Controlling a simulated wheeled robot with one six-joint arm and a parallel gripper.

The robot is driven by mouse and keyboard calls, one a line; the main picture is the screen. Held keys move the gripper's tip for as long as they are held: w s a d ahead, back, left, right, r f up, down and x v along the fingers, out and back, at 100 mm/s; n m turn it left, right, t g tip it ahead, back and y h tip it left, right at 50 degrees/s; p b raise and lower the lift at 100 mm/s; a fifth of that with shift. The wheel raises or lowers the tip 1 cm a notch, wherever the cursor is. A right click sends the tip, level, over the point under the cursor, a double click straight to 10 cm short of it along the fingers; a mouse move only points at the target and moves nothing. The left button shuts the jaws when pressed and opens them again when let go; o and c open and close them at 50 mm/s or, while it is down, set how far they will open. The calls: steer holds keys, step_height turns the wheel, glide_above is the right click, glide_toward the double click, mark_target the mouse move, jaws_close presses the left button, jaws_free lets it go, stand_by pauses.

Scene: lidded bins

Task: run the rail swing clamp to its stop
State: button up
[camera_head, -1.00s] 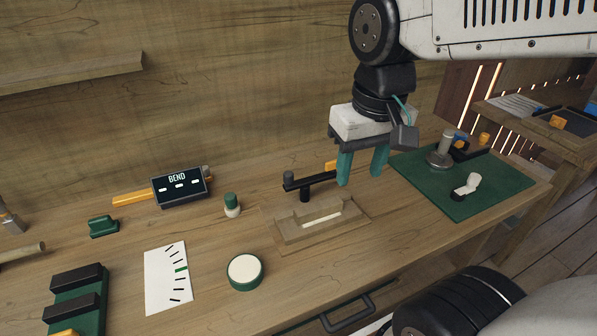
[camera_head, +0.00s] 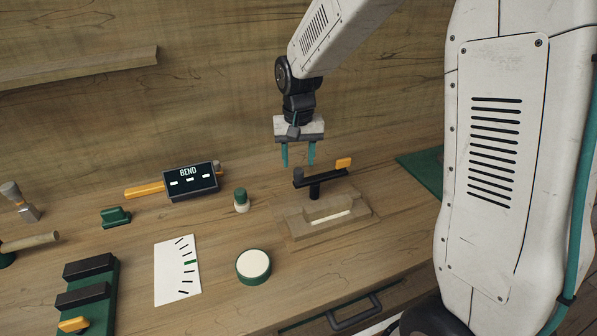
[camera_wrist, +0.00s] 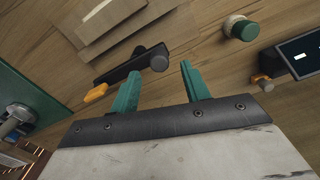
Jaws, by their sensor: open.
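The rail swing clamp is a dark bar (camera_head: 322,179) on a short black post, with an orange tip (camera_head: 344,162) at its right end and a dark round knob (camera_head: 298,174) at its left end. It stands at the back of a stepped wooden block (camera_head: 330,211). In the wrist view the dark bar (camera_wrist: 128,66) runs from the orange tip (camera_wrist: 96,92) up to the knob. My gripper (camera_head: 299,163) is open and empty, above and behind the clamp, with its teal fingers pointing down. In the wrist view the fingers (camera_wrist: 158,78) are apart, with the knob showing beyond the gap.
A green-capped bottle (camera_head: 241,200) and a BEND display (camera_head: 190,181) stand left of the clamp. A round green-rimmed disc (camera_head: 253,266) and a marked white card (camera_head: 177,270) lie in front. A green mat (camera_head: 424,172) is at right, partly hidden by my arm.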

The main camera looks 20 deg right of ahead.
mark_target(299, 170)
step_height(299, 170, down, 5)
stand_by(0.3)
steer(key=c, duration=1)
